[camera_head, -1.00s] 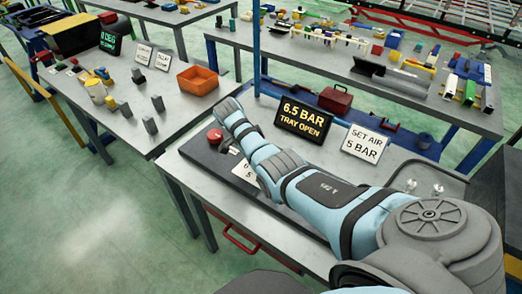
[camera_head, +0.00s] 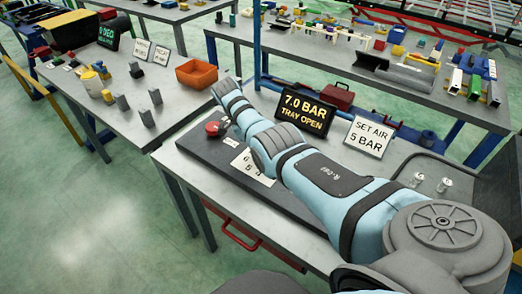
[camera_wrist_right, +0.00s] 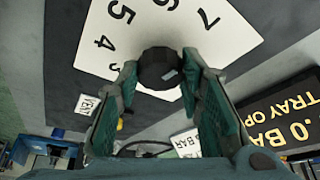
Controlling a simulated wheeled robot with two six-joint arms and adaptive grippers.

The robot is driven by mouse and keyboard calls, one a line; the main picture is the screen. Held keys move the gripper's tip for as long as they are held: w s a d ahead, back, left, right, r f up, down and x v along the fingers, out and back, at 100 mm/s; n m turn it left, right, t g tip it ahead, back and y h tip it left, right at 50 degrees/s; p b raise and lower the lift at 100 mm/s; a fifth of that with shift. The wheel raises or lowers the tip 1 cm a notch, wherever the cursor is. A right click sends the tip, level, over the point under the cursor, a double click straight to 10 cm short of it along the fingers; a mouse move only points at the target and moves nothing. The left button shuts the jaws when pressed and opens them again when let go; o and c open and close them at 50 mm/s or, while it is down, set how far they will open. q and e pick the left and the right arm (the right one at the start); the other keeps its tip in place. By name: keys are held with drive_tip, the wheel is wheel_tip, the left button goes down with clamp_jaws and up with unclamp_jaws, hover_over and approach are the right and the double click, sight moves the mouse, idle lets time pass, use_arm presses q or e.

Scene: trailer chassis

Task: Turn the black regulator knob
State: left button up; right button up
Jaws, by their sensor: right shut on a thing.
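The black regulator knob (camera_wrist_right: 158,68) stands in front of a white dial plate (camera_wrist_right: 190,25) numbered 4 to 7 in the right wrist view. My right gripper (camera_wrist_right: 160,80) has one finger on each side of the knob and is shut on it. In the head view my right arm hides the knob and the gripper; part of the dial plate (camera_head: 250,166) shows beside the arm. A dark display (camera_head: 305,111) reads "7.0 BAR TRAY OPEN". A white sign (camera_head: 368,136) reads "SET AIR 5 BAR". My left gripper is in neither view.
A red button (camera_head: 214,129) sits near the panel's left end. The display and sign stand close behind my right arm. An orange bin (camera_head: 197,74) is on the table at left. Small clear items (camera_head: 444,184) lie at right.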

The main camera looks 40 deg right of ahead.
drive_tip(key=o, duration=1.2)
drive_tip(key=shift+c, duration=0.2)
drive_tip(key=shift+r, duration=0.1)
drive_tip(key=v, duration=0.7)
drive_tip(key=shift+w, duration=0.1)
